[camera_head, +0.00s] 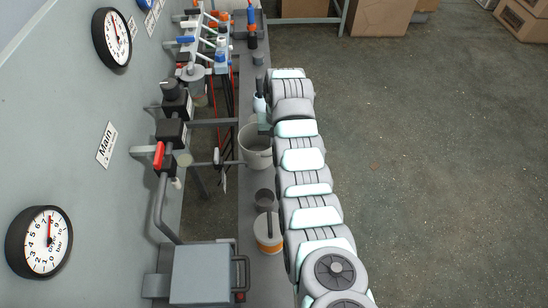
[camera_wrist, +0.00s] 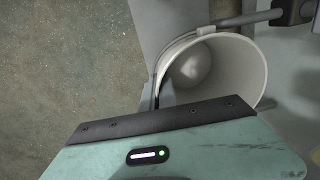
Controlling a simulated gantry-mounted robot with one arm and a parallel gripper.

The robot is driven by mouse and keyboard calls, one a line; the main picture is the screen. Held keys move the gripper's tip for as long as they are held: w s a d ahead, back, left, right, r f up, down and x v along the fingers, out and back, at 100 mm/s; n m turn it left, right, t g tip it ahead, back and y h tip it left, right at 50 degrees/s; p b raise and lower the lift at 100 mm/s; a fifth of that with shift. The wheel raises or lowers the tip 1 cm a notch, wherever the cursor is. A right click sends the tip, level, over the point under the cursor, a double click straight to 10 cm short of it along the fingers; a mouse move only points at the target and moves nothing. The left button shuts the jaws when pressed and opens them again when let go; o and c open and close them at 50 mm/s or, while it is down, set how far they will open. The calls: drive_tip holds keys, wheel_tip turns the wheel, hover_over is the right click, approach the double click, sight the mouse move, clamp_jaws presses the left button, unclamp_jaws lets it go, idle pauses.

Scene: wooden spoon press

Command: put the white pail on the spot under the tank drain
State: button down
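The white pail (camera_head: 257,157) stands upright on the narrow grey bench in the head view, close against the left side of my arm. In the wrist view the pail (camera_wrist: 238,82) is seen from above, open and seemingly empty. My gripper (camera_head: 265,128) is at the pail's rim. Its green body fills the bottom of the wrist view, and a dark finger shows at the pail's near left rim. The fingertips are mostly hidden, so I cannot tell whether they grip the rim. I cannot make out the spot under the tank drain.
A grey box (camera_head: 202,274) with a handle stands at the lower left. Pipes and a red-handled valve (camera_head: 159,155) line the wall. The floor at right is open.

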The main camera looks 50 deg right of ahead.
drive_tip(key=shift+f+b, duration=0.3)
drive_tip(key=shift+f, duration=2.3)
drive_tip(key=shift+f, duration=0.1)
drive_tip(key=c, duration=1.7)
unclamp_jaws()
drive_tip(key=shift+f, duration=0.1)
drive_tip(key=shift+o, duration=0.6)
wheel_tip(320, 180, up, 12)
drive_tip(key=p, duration=0.2)
drive_tip(key=shift+s+d, duration=0.25)
drive_tip(key=shift+d, duration=0.05)
